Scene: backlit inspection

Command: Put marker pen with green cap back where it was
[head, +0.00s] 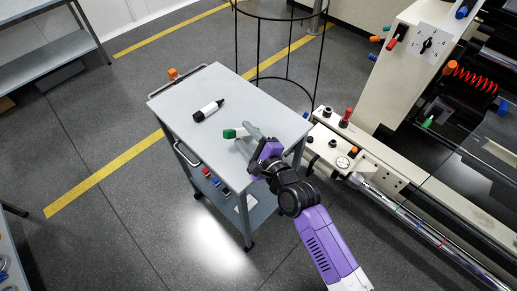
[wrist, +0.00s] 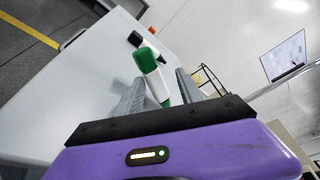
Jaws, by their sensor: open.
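The marker pen with green cap (head: 229,133) lies on the grey cart top, its cap pointing left in the head view. In the wrist view its green cap (wrist: 147,60) and white body show between my two fingers. My gripper (head: 246,135) is open, with its fingers on either side of the pen's body; a gap shows beside the pen. In the head view the fingers hide much of the body. I cannot tell whether the pen touches a finger.
A white marker with a black cap (head: 207,111) lies farther left on the cart (head: 180,98). A black wire frame (head: 280,18) stands behind the cart. A cream machine (head: 362,160) with knobs and a roller stands at the right. The cart top's left part is clear.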

